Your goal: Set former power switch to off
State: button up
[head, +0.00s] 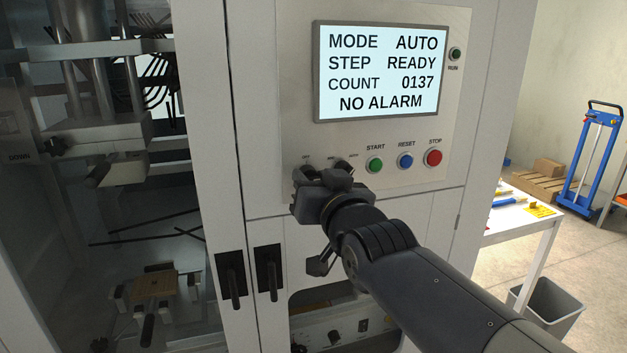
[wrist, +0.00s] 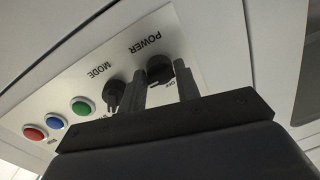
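The power switch is a black rotary knob (wrist: 160,68) under the upside-down POWER label in the wrist view. My gripper (wrist: 161,74) has its two fingers apart, one to each side of the knob's lower part in that view. I cannot tell whether they touch it. In the head view my gripper (head: 320,182) is right at the panel, just below the knobs, and it partly hides the power knob (head: 307,169). The knob's pointer direction is not clear. The screen (head: 382,72) reads MODE AUTO, STEP READY, COUNT 0137, NO ALARM.
The mode knob (wrist: 114,93) is close beside my gripper. Green START (head: 375,164), blue RESET (head: 405,160) and red STOP (head: 432,157) buttons are to the right. Two black door handles (head: 270,274) stick out below left. A white table (head: 530,228) stands at the right.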

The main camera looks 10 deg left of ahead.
jog(key=c, duration=0.5)
jog(key=shift+o, duration=0.2)
jog(key=shift+f+b, duration=0.1)
jog(key=shift+b, duration=0.3)
jog(key=n+b, duration=0.1)
jog(key=n, duration=0.4)
jog(key=n+b, duration=0.2)
jog(key=n, duration=0.4)
jog(key=n+h+b, duration=0.1)
jog(key=n+b, duration=0.1)
jog(key=n, duration=0.4)
jog(key=shift+s+a+r, duration=0.1)
jog(key=shift+r, duration=0.15)
jog(key=o, duration=0.9)
